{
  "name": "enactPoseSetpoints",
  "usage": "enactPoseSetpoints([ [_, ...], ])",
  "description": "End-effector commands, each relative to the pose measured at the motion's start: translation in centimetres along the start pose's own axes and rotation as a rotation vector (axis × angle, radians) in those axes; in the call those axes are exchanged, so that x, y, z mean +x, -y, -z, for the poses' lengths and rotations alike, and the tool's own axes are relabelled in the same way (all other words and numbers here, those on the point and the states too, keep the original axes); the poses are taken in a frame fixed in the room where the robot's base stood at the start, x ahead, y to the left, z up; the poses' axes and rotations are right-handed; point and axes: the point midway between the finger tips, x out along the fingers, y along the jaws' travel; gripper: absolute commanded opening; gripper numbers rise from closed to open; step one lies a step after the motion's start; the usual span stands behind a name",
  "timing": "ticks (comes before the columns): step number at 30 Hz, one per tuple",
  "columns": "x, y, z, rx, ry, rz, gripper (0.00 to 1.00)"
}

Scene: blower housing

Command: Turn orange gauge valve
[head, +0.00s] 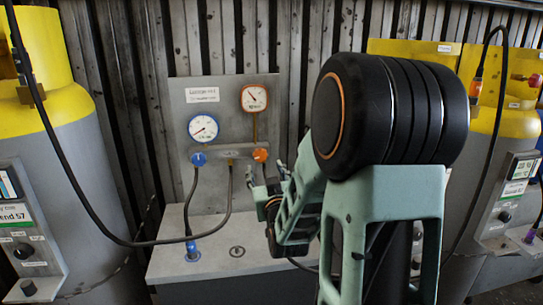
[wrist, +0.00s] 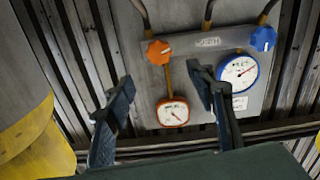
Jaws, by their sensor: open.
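The orange gauge valve (head: 260,155) is a lobed knob on the manifold, below the orange-rimmed gauge (head: 254,98). In the wrist view, which is upside down, the orange valve (wrist: 158,51) lies ahead of and between the lines of my two fingers. My gripper (wrist: 160,76) is open, with nothing between its fingers. In the head view my gripper (head: 266,178) is just below and right of the orange valve, with part of it behind my arm. I cannot tell the exact distance to the knob.
A blue valve (head: 198,159) and a blue-rimmed gauge (head: 203,128) sit left of the orange ones on the grey panel (head: 205,195). Hoses hang below. A grey ledge (head: 215,258) juts out beneath. Yellow-topped grey cylinders (head: 75,120) stand on both sides.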

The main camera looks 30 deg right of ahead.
Motion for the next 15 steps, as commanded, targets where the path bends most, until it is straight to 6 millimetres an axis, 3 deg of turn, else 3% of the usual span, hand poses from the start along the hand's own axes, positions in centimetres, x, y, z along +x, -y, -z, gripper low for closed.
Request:
enactPoseSetpoints([
  [5,0.6,0.3,-0.5,0.001,0.010,-0.002,0.50],
  [15,6.2,0.3,-0.5,0.003,0.008,-0.002,0.50],
])
